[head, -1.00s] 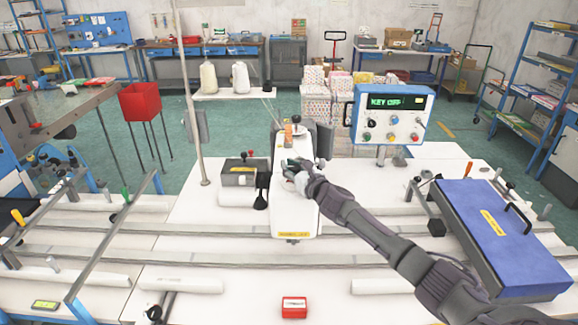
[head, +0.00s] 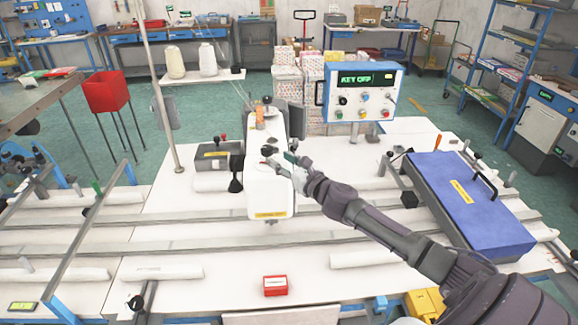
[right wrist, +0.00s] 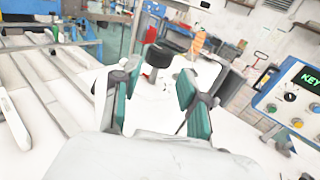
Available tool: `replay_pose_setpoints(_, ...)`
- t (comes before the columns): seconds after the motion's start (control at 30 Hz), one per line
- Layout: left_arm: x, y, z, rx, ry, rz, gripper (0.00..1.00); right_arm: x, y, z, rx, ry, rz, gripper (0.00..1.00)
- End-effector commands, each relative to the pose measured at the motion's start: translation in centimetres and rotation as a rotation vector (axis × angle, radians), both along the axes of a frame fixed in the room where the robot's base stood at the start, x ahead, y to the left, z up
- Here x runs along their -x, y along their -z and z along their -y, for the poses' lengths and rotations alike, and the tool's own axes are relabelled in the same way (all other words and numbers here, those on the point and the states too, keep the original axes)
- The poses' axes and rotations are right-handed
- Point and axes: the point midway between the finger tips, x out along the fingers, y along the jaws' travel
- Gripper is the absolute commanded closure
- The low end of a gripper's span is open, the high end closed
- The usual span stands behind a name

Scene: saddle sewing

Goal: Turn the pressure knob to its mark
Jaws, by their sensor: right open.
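The white sewing machine head (head: 267,195) stands on the white table in the middle of the head view. A dark round knob (head: 268,151) shows on its top, just left of my right gripper's tips; I take it for the pressure knob. In the right wrist view a black knob (right wrist: 159,55) stands beyond and between the fingertips, apart from them. My right gripper (head: 280,163) is open over the machine head, and its teal-padded fingers are spread in the wrist view (right wrist: 155,95). I cannot make out a mark on the knob. My left gripper is not in view.
A control panel (head: 362,92) reading "KEY OFF" stands behind right. A blue box-like block (head: 470,205) lies at right, near my right arm. A red box (head: 275,285) sits at the front. A dark grey box (head: 215,158) stands left of the machine. Rails cross the table.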

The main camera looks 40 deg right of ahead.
Motion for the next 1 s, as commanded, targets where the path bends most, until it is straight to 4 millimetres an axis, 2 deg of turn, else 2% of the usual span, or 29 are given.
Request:
replay_pose_setpoints(0.1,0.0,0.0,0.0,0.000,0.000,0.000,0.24,1.7,0.1,0.1,0.002,0.000,-0.003,0.57)
replay_pose_setpoints(0.27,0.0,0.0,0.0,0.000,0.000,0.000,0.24,2.7,0.0,0.2,0.001,0.000,-0.001,0.57)
replay_pose_setpoints(0.87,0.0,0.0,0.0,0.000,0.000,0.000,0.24,2.9,0.0,0.1,0.003,-0.001,0.000,0.57)
replay_pose_setpoints(0.97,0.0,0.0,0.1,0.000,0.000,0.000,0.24,3.2,0.1,-1.3,0.051,-0.038,0.015,0.57)
replay_pose_setpoints(1.0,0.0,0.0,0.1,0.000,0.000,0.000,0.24,3.6,0.2,-2.6,0.096,-0.071,0.030,0.57)
